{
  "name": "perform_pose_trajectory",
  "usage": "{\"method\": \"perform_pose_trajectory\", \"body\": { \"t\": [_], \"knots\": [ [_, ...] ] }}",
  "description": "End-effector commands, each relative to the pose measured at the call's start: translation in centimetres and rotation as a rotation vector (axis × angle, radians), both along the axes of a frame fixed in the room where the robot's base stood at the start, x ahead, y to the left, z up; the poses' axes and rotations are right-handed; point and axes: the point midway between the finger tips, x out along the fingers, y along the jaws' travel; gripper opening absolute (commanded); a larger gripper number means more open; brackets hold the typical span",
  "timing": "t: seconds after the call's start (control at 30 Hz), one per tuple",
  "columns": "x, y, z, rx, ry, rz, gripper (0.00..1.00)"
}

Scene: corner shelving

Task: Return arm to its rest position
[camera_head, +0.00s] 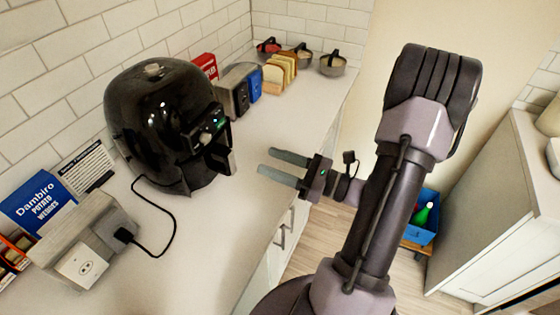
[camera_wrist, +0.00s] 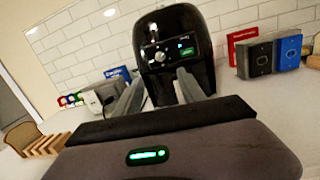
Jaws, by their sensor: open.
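My gripper (camera_head: 274,164) is open and empty in the head view. Its two grey fingers point left toward the black air fryer (camera_head: 160,115), over the counter's front edge, with a gap to the fryer. My arm rises at the right of the head view and bends near the top. In the wrist view my open gripper (camera_wrist: 158,90) has its fingers apart in front of the air fryer (camera_wrist: 172,40). The fryer stands upright on the counter, and its front and handle face my gripper.
On the white counter (camera_head: 210,250) stand a blue potato wedges box (camera_head: 42,203), an outlet block (camera_head: 85,262) with a plugged cord, bread slices (camera_head: 278,72) and several bowls. A white cabinet (camera_head: 505,200) is at the right.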

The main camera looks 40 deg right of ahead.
Motion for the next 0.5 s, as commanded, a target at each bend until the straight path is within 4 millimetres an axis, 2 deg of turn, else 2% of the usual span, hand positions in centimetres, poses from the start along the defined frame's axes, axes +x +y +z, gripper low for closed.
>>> {"method": "perform_pose_trajectory", "body": {
  "t": [0.17,0.5],
  "knots": [
    [-1.5,-0.65,-0.16,0.0,0.0,-0.001,0.48],
    [-1.53,-0.64,-0.2,0.0,0.0,0.001,0.48]
  ]
}}
